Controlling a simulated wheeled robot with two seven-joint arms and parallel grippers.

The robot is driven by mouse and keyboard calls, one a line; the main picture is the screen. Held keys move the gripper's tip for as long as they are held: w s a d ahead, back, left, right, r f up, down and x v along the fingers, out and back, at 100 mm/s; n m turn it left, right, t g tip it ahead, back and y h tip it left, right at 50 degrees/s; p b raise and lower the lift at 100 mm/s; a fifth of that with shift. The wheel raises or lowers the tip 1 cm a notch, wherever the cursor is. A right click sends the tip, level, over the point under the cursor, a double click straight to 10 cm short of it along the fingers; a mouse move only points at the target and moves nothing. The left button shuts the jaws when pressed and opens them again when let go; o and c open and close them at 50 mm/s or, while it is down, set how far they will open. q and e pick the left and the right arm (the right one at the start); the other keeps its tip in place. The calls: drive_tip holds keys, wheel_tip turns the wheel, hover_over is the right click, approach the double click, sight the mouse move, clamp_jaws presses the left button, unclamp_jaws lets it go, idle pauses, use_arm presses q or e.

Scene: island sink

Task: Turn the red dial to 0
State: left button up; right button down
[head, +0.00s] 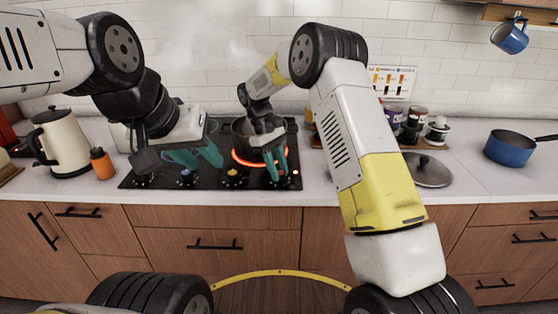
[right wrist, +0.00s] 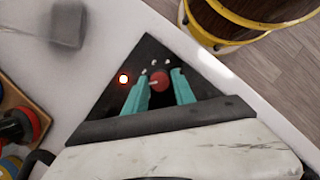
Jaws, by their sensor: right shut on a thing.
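The red dial (right wrist: 159,80) is at the front right corner of the black cooktop (head: 207,184). In the right wrist view it sits between the teal fingers of my right gripper (right wrist: 160,90), with a pale pointer mark toward the left. My right gripper (head: 275,165) is shut on the dial, reaching down from above; its fingers hide the dial in the head view. My left gripper (head: 198,155) is open and empty above the left part of the cooktop. A burner ring (head: 240,160) glows orange-red near my right gripper. A small red light (right wrist: 123,79) is lit beside the dial.
A blue dial (head: 186,177) and a yellow dial (head: 232,177) sit along the cooktop's front edge. A cream kettle (head: 66,145) and an orange bottle (head: 102,163) stand left. A lid (head: 428,171) and a blue pan (head: 508,149) are right.

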drive_tip(key=n+t, duration=0.1)
drive_tip(key=n, duration=0.2)
drive_tip(key=shift+n+h, duration=0.3)
drive_tip(key=shift+n, duration=0.1)
drive_tip(key=shift+s+a+n+t, duration=0.15)
drive_tip(key=shift+n+t, duration=0.85)
drive_tip(key=shift+n, duration=1)
drive_tip(key=c, duration=1)
unclamp_jaws()
drive_tip(key=shift+c, duration=0.2)
drive_tip(key=v, duration=0.7)
drive_tip(key=shift+r, duration=0.3)
